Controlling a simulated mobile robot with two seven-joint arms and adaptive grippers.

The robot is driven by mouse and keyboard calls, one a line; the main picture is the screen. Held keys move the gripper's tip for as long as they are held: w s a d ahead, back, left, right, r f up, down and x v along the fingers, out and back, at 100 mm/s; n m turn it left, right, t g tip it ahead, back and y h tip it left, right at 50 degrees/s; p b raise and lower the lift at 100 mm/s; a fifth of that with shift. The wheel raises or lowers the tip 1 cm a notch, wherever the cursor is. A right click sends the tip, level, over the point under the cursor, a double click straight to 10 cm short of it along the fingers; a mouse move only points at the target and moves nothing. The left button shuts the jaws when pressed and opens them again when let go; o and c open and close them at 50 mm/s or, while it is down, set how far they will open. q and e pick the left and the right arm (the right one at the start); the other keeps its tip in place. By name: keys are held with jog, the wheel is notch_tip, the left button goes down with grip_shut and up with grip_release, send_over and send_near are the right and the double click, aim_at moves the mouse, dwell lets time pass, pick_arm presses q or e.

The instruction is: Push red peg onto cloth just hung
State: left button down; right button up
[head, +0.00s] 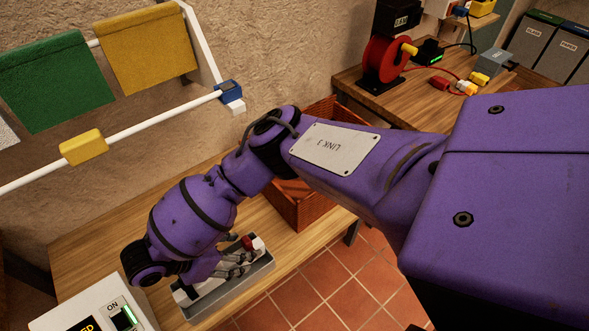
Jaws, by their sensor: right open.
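A red peg (248,243) shows at the far side of a grey tray (245,285) on the wooden table. My right gripper (236,262) is low over this tray, open, with its fingers close to the red peg; whether they touch it is unclear. A green cloth (50,80) and a yellow cloth (148,48) hang on the rear rail at upper left. The edge of a white cloth (6,132) shows at the far left. Which cloth was hung last cannot be told. My left gripper is not in view.
A front white rail (140,125) carries a yellow block (83,147) and ends at a blue fitting (229,92). A white switch box (95,308) is at lower left. A second table (370,105) holds a red reel (386,60).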

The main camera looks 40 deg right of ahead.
jog(key=shift+s+x, duration=0.15)
jog(key=shift+x, duration=0.6)
jog(key=shift+s+x, duration=0.15)
jog(key=shift+x, duration=0.6)
jog(key=shift+w+a, duration=0.1)
jog(key=c, duration=1)
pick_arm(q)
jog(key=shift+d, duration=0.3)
pick_arm(e)
jog(key=shift+o, duration=0.2)
jog(key=shift+r, duration=0.15)
